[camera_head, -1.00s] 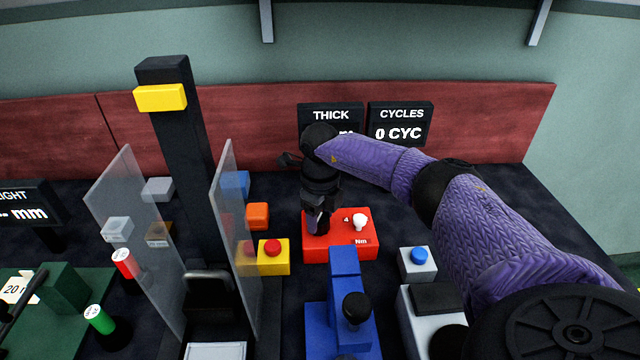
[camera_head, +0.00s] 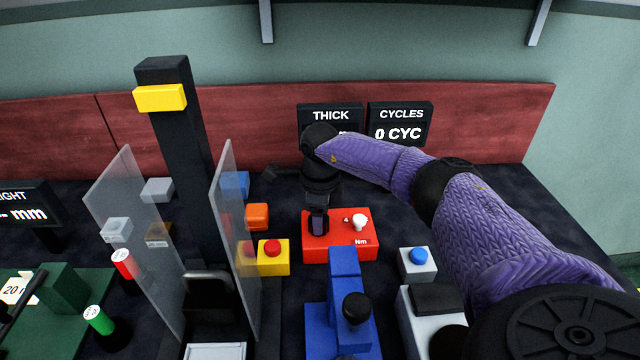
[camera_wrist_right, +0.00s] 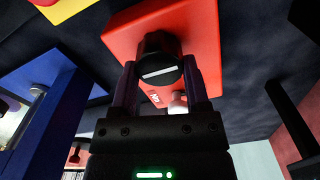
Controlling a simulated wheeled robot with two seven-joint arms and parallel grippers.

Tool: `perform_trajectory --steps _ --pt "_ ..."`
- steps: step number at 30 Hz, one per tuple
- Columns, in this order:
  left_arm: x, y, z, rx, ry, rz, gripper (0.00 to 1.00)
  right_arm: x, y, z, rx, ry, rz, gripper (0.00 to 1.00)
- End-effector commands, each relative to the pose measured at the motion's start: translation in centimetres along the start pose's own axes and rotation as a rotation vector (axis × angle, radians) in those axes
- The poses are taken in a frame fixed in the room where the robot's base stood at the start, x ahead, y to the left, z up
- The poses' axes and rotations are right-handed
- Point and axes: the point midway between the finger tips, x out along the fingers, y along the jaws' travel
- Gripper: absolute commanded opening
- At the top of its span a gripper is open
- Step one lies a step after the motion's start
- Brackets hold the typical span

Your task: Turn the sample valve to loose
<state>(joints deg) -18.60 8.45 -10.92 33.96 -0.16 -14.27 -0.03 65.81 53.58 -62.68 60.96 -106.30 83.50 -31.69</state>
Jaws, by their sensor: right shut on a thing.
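A red box (camera_head: 355,243) stands on the dark table in the middle of the head view, with "Nm" in white on its front. It carries a black round knob (camera_wrist_right: 159,72) with a white line across its face, which I take for the valve. My right gripper (camera_head: 318,226) points down at the box's left part and is shut on this knob. In the right wrist view, the gripper's two fingers (camera_wrist_right: 160,84) lie on either side of it. The white line runs nearly crosswise, slightly tilted. Any "loose" mark is not readable. My left gripper is not in view.
A white knob (camera_head: 360,221) sits on the box's right part. A blue fixture (camera_head: 343,300) with a black ball knob stands in front. A yellow box with a red button (camera_head: 273,258) is left, a grey box with a blue button (camera_head: 418,266) right. Clear panels (camera_head: 236,240) stand further left.

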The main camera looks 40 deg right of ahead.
Motion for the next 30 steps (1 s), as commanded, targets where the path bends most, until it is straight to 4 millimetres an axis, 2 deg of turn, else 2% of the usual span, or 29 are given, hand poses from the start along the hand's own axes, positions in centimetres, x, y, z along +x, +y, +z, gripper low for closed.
perform_trajectory --steps 8,9,13,20,23,30 --pt "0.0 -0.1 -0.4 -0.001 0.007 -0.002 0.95 -0.1 -0.1 0.0 -0.001 -0.001 -0.002 0.01" --pt "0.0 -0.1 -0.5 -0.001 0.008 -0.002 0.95 -0.1 -0.1 0.0 -0.001 -0.001 -0.002 0.66" --pt "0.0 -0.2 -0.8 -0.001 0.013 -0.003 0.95 -0.1 0.0 0.0 -0.001 -0.001 -0.002 0.93" --pt "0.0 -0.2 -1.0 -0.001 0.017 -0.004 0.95 0.0 0.0 0.0 0.000 0.000 -0.001 0.95" --pt "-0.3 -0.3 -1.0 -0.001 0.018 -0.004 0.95 -0.7 0.0 0.0 0.000 -0.002 -0.002 0.95" --pt "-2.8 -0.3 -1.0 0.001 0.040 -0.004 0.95 -6.9 -0.1 0.1 0.000 -0.005 -0.004 0.95"
